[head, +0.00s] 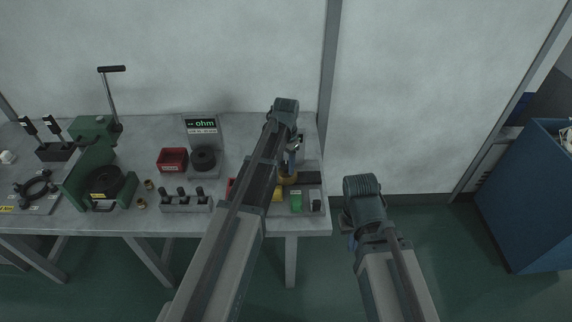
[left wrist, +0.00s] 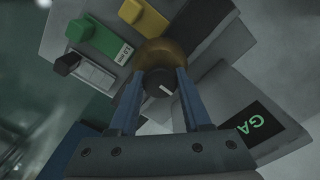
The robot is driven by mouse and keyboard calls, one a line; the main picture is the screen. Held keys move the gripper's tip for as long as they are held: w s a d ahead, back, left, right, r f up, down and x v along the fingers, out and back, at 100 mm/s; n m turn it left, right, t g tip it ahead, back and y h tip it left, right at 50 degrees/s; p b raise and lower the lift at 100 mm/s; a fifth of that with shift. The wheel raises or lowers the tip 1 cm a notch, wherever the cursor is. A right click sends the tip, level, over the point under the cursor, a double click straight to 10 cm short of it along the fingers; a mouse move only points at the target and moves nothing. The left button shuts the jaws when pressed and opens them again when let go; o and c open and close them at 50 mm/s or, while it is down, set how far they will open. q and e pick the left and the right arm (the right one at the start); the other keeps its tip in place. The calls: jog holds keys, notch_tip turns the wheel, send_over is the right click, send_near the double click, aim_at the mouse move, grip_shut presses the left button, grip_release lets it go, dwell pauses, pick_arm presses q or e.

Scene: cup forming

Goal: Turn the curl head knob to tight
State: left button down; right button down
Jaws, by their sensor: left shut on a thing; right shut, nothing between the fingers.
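The curl head knob (left wrist: 158,83) is a dark round knob with a short white mark on its face, seen in the left wrist view. It sits in front of a round brass-coloured body (left wrist: 166,52), which also shows in the head view (head: 288,180). My left gripper (left wrist: 160,84) is shut on the knob, one blue finger on each side. In the head view the left gripper (head: 292,152) is over the right end of the bench and hides the knob. My right gripper (head: 352,241) is shut and empty, off the bench's right side, partly hidden by its own arm.
Green (left wrist: 107,42) and yellow (left wrist: 145,17) blocks stand close to the knob. A lit screen (left wrist: 254,128) is at lower right in the wrist view. On the bench (head: 320,222) are a red bin (head: 172,160), a green press (head: 90,160) and an ohm display (head: 202,125).

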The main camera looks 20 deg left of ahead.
aim_at(286, 164)
dwell(0.3)
pick_arm(q)
jog(key=shift+c, duration=1.8)
grip_release()
jog(key=shift+r, duration=0.15)
notch_tip(286, 164, up, 14)
jog(key=p, duration=1.4)
jog(key=shift+f, duration=0.2)
jog(key=shift+f, duration=0.1)
jog(key=s+d+f+b, duration=0.1)
jog(key=s+d, duration=0.3)
jog(key=s, duration=0.4)
jog(key=s+d+f+n+b, duration=0.1)
jog(key=s+d, duration=0.3)
jog(key=s, duration=0.4)
jog(key=s+d+f+n+y+b, duration=0.1)
jog(key=s+d, duration=0.3)
jog(key=s, duration=0.4)
jog(key=shift+d+f+b, duration=0.35)
jog(key=shift+f+b, duration=0.25)
jog(key=shift+b, duration=0.2)
